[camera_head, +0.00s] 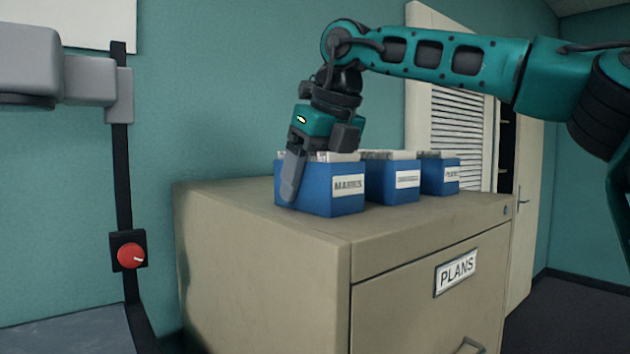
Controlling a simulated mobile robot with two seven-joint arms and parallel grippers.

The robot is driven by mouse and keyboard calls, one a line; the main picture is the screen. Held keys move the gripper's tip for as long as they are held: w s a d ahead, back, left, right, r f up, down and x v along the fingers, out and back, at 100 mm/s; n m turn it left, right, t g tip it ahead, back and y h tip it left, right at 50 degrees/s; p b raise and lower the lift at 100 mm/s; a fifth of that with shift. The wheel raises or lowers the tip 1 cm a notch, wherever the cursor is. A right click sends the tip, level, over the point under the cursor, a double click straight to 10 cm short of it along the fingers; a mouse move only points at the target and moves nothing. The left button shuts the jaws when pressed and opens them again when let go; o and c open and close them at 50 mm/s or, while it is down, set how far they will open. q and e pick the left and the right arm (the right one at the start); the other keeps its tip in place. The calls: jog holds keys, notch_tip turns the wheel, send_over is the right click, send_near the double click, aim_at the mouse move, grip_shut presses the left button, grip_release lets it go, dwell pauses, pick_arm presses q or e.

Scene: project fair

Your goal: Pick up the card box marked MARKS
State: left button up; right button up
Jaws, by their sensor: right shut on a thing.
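The card box marked MARKS (345,203) is blue, with white cards showing at its open top. It sits at the left of a row of boxes on top of a beige cabinet (270,237). My right gripper (298,172) comes down over this box from above and is shut on it. One grey finger lies against the outside of the box at its left; the other finger is mostly hidden. The box looks upright, and I see no clear gap under it. My left gripper is not in view.
Two similar blue boxes, a middle one (392,193) and a far one (437,187), stand close to the right of it. The cabinet drawer reads PLANS (457,273). A dark post with a red knob (131,255) stands at the left. A teal wall is behind.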

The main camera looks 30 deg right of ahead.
jog(key=r, duration=0.9)
jog(key=shift+w+a, duration=0.1)
jog(key=shift+a, duration=0.1)
jog(key=shift+r, duration=0.35)
jog(key=shift+d+r, duration=0.2)
